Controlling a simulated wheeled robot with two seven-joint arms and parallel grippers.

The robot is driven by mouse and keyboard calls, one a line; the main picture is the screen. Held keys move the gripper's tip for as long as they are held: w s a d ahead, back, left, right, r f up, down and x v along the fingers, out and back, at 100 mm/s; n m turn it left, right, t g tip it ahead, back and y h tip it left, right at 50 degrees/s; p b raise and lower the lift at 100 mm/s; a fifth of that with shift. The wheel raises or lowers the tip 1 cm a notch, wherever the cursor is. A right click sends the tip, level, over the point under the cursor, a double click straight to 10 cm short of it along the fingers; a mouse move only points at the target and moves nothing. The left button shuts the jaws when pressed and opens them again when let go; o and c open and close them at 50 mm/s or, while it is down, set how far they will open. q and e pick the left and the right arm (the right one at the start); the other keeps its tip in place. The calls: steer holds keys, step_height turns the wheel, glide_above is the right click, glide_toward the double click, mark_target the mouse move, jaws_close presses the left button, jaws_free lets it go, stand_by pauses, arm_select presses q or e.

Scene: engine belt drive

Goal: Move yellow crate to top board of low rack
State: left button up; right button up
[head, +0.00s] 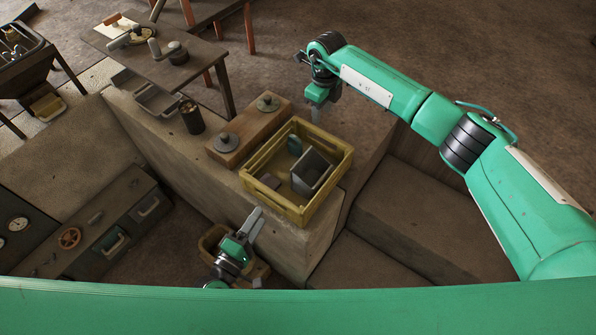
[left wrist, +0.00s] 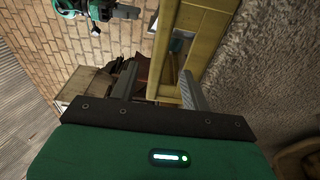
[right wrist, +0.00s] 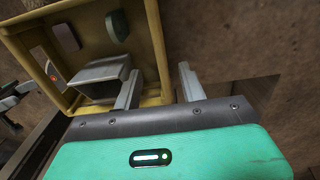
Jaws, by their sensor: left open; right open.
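The yellow crate (head: 272,203) sits upright on a stone block in the head view. It holds a grey bin (head: 312,172), a dark green piece (head: 294,146) and a small flat piece. My left gripper (head: 254,220) is open at the crate's near left side. In the left wrist view a yellow crate wall (left wrist: 192,40) shows between its fingers (left wrist: 158,88). My right gripper (head: 319,112) is open at the far side. In the right wrist view the crate wall (right wrist: 156,45) runs between its fingers (right wrist: 160,88). I cannot tell which piece is the low rack.
A wooden board with round metal weights (head: 226,143) lies close beside the crate. A dark can (head: 191,117) stands further left. A dark table (head: 170,68) with tools stands behind. A smaller bin (head: 212,240) is below my left gripper. Stone steps (head: 420,215) lie to the right.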

mark_target(276, 193)
arm_select(q)
steer(key=x, duration=1.1)
steer(key=shift+w, duration=0.2)
arm_select(e)
step_height(276, 193, down, 11)
steer(key=shift+f, duration=0.2)
arm_select(q)
steer(key=c, duration=0.9)
arm_select(e)
steer(key=c, duration=0.9)
arm_select(q)
jaws_close()
arm_select(e)
jaws_close()
arm_select(q)
steer(key=shift+r, duration=0.1)
arm_select(e)
steer(key=shift+r, duration=0.1)
